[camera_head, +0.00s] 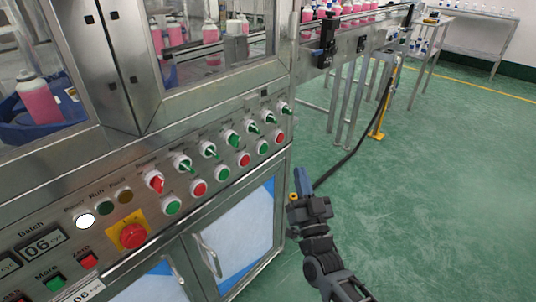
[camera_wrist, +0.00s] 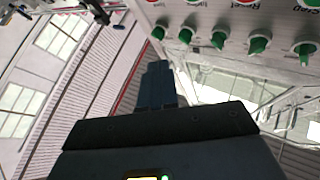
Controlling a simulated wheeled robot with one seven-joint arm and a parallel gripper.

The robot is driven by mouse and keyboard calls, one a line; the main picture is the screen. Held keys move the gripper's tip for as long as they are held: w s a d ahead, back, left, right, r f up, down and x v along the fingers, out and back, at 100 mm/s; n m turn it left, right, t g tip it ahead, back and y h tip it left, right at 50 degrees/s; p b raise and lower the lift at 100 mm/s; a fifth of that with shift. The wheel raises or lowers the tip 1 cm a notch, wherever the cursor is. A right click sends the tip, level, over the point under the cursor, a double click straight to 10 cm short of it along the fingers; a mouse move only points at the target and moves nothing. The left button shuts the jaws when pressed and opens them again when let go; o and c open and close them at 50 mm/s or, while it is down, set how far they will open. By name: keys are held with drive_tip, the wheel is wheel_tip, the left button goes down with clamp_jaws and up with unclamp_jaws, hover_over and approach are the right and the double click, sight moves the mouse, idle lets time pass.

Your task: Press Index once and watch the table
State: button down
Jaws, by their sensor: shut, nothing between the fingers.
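My gripper (camera_head: 302,182) is shut and empty, in front of the right end of the machine's control panel (camera_head: 130,160) and apart from it. Its closed fingers also show in the wrist view (camera_wrist: 158,80). The panel has a lower row of round green and red buttons, such as the green button (camera_head: 172,207) and the rightmost red button (camera_head: 280,137). Above it runs a row of green selector knobs (camera_head: 233,140) with one red knob (camera_head: 155,181) at its left. The small labels are unreadable in the head view, so I cannot tell which button is Index. Behind the windows stand pink bottles (camera_head: 205,35).
A red emergency stop (camera_head: 133,236) on a yellow plate, a lit white lamp (camera_head: 85,221) and a Batch display (camera_head: 42,245) are at lower left. Cabinet doors (camera_head: 240,225) lie below the panel. A conveyor (camera_head: 345,35) extends at the back. Green floor (camera_head: 450,200) is clear to the right.

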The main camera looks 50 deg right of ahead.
sight(263, 148)
drive_tip(key=shift+w+d+r+m+h, duration=0.15)
drive_tip(key=shift+w+d+m+h, duration=0.2)
drive_tip(key=shift+d, duration=0.2)
drive_tip(key=shift+w, duration=0.1)
drive_tip(key=w+b, duration=0.2)
drive_tip(key=w, duration=0.6)
drive_tip(key=shift+w+a, duration=0.2)
drive_tip(key=shift+w, duration=0.1)
drive_tip(key=shift+w, duration=0.15)
idle(1.7)
drive_tip(key=shift+w, duration=0.3)
